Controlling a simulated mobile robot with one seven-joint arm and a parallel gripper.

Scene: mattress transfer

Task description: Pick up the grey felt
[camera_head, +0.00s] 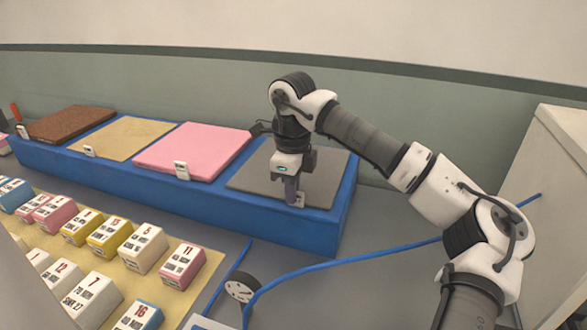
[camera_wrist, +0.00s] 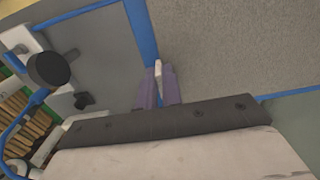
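The grey felt (camera_head: 322,172) is a flat dark-grey sheet lying on the right end of the blue platform. It fills the upper right of the wrist view (camera_wrist: 240,50). My gripper (camera_head: 292,201) points down at the felt's front edge, beside a small white tag (camera_head: 300,199). In the wrist view, the purple fingers of my gripper (camera_wrist: 159,100) stand a narrow gap apart. The tag (camera_wrist: 158,70) shows edge-on at that gap, with blue platform edge visible between the fingers. Whether the fingers touch the tag or felt is hidden.
The blue platform (camera_head: 240,205) also bears pink (camera_head: 195,150), tan (camera_head: 122,138) and brown (camera_head: 70,123) sheets, the pink one close left. Several numbered blocks (camera_head: 142,249) stand in front. A blue hose (camera_head: 345,262) and round gauge (camera_head: 241,287) lie right of them.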

